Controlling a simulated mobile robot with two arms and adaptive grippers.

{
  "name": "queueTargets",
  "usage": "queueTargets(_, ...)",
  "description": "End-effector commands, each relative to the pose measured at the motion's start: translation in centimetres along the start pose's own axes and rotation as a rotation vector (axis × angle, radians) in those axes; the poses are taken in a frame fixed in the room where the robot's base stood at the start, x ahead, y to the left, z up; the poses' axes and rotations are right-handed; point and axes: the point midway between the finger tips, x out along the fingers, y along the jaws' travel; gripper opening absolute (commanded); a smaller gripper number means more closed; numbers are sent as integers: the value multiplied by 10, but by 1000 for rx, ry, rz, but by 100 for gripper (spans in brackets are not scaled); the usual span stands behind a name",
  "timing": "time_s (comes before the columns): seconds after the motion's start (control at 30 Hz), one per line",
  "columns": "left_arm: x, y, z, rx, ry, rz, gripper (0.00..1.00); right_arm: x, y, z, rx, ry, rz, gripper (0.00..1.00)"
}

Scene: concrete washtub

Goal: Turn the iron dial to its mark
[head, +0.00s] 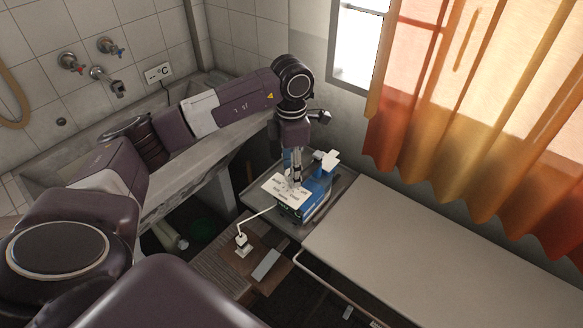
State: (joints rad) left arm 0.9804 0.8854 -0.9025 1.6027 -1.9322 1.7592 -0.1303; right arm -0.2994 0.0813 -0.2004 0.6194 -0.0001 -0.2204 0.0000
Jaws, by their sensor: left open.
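A blue appliance (318,190), which may be the iron, stands on a small grey stand in the corner by the window. A white plate with dark printed marks (278,190) lies at its near left side, and a white part (328,159) sticks up behind it. My left gripper (296,181) points down over the plate, with its fingers open. I cannot tell whether the fingers touch anything. The dial itself cannot be made out; the gripper covers that spot. My right gripper is not in view.
A concrete washtub (185,185) runs along the tiled wall under taps (107,84). A pale tabletop (440,255) is clear to the right of the stand. An orange curtain (480,110) hangs behind it. A white plug-like piece (242,243) sits on a wooden surface below.

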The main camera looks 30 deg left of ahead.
Motion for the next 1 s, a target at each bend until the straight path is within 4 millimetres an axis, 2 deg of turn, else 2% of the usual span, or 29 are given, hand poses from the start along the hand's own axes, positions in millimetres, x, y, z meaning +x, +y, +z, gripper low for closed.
queueTargets(0.1, 1, 0, 0, 0, 0, 0, 42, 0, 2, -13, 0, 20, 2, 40)
queueTargets(0.2, 1, 0, 0, 0, 0, 0, 40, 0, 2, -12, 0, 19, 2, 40)
queueTargets(0.57, 0, 0, 0, 0, 0, 0, 1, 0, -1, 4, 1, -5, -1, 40)
queueTargets(1.0, 0, 0, 0, -94, -1, 0, 0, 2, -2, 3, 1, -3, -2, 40)
